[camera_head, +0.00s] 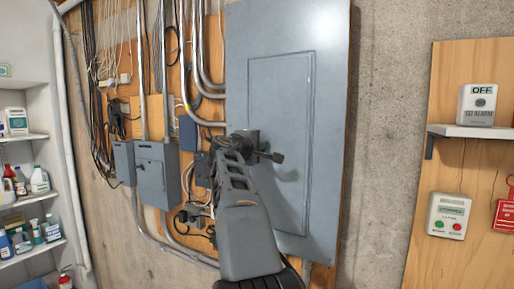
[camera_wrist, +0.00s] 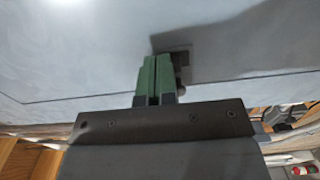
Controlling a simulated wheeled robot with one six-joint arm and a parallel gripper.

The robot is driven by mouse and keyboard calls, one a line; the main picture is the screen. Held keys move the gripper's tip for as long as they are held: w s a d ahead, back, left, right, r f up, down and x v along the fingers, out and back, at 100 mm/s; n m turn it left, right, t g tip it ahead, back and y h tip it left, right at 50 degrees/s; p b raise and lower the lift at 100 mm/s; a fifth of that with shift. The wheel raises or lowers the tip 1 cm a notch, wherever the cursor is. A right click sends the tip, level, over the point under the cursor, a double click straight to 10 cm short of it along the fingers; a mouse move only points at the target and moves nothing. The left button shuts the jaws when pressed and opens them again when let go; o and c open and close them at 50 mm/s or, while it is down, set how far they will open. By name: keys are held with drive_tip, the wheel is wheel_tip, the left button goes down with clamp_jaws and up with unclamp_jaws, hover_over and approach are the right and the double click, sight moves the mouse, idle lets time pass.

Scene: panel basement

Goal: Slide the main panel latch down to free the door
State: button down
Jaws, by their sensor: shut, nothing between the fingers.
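The main panel (camera_head: 290,60) is a tall grey metal box on the wall, with its door (camera_head: 282,110) closed flush in its face. The latch (camera_wrist: 182,62) shows in the wrist view as a small grey square piece on the door near its edge, with a little rounded knob below it. My gripper (camera_wrist: 152,62) is shut and empty. Its two green fingers are pressed together just left of the latch and partly overlap it in the picture; I cannot tell whether they touch it. In the head view my arm hides the latch and the fingertips.
Smaller grey boxes (camera_head: 157,175), conduits and cables crowd the wooden board left of the panel. A shelf (camera_head: 28,198) with bottles stands at the far left. A wooden board with an alarm box (camera_head: 479,104) and a button box (camera_head: 448,216) is at the right. Bare concrete lies between.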

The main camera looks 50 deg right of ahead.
drive_tip(key=shift+f, duration=0.25)
drive_tip(key=shift+r, duration=0.25)
idle(0.5)
drive_tip(key=b+v, duration=0.3)
drive_tip(key=v, duration=0.4)
idle(0.4)
idle(0.6)
